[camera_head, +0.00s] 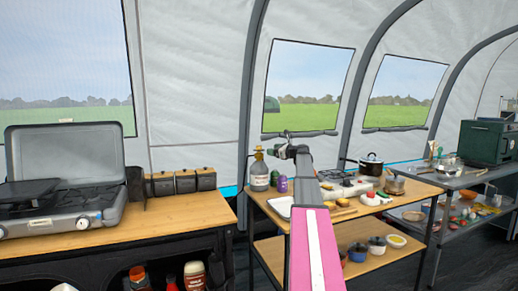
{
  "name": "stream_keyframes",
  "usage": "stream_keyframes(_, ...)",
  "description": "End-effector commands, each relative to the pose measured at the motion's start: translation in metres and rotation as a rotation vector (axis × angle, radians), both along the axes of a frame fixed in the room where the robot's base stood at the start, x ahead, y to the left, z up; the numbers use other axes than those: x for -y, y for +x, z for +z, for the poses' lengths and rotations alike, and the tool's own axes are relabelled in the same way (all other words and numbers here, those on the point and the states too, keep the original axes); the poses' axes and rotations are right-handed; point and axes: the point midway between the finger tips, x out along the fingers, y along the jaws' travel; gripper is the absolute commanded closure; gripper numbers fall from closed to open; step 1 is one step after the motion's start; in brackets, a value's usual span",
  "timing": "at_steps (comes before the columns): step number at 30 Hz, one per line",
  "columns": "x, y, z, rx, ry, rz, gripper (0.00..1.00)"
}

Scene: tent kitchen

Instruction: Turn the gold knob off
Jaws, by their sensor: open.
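A pale bottle-shaped canister (259,175) stands at the back left corner of the middle wooden table. A small gold fitting (259,151) sits on its top and looks like the gold knob; it is too small to tell its turn position. My arm reaches forward from the bottom of the picture. My gripper (273,151) is at its far end, just right of the gold fitting, at about the same height. The gripper is open and holds nothing that I can see. I cannot tell whether it touches the fitting.
A grey camping stove (62,190) with its lid up stands on the left wooden counter (150,222), beside several dark canisters. Purple and green items (282,184) stand close right of the pale canister. A black pot (371,164) stands farther right. A dark gap separates counter and table.

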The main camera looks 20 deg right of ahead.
Motion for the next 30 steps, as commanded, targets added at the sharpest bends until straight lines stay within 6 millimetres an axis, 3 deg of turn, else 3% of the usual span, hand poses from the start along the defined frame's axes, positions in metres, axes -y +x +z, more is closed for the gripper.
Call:
stream_keyframes(4,0.005,-0.002,0.005,-0.052,0.130,0.039,0.37)
stream_keyframes(13,-0.002,0.008,0.006,-0.064,0.159,0.048,0.37)
stream_keyframes(30,-0.052,0.081,0.006,-0.064,0.155,0.046,0.37)
